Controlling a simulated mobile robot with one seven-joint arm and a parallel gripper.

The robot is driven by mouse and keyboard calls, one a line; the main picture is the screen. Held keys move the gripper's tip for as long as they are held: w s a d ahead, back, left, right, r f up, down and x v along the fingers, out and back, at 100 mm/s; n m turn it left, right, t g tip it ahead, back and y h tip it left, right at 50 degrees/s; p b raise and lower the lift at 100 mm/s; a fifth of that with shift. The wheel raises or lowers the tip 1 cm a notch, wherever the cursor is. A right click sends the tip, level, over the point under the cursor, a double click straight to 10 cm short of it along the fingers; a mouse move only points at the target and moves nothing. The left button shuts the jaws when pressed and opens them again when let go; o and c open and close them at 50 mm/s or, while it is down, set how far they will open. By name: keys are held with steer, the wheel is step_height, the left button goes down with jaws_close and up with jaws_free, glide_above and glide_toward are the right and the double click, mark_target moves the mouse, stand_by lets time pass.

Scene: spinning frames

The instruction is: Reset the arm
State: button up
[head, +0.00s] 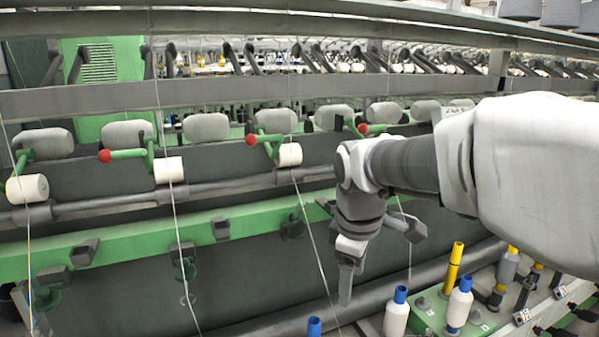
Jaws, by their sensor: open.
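My arm (405,163) reaches in from the right side of the head view, in front of the spinning frame. My gripper (345,284) hangs down from its end, pointing at the lower part of the machine. It is seen nearly edge-on and nothing shows between its fingers. It is left of and above the bobbins on the green plate, apart from them.
White bobbins with blue tops (396,312) and a yellow tube (453,266) stand on a green plate (428,318) at the lower right. Thin threads (172,215) run down the left. Red-knobbed green levers (127,155) and a grey rail (75,104) lie behind.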

steer(key=s+d+r+m+t, duration=0.1)
steer(key=s+d+m, duration=0.1)
steer(key=s+m, duration=0.3)
steer(key=s+d+m+t, duration=0.2)
steer(key=s+m, duration=0.4)
steer(key=s, duration=0.4)
steer(key=shift+s+d+r+p, duration=0.25)
steer(key=shift+d+r+p, duration=0.15)
steer(key=shift+d+p, duration=0.05)
steer(key=shift+s+f+m, duration=0.15)
steer(key=shift+s+m, duration=0.15)
steer(key=shift+m, duration=0.2)
steer(key=shift+s, duration=0.15)
steer(key=shift+c, duration=1.3)
steer(key=shift+f, duration=0.1)
steer(key=shift+c, duration=0.6)
steer(key=shift+a, duration=0.1)
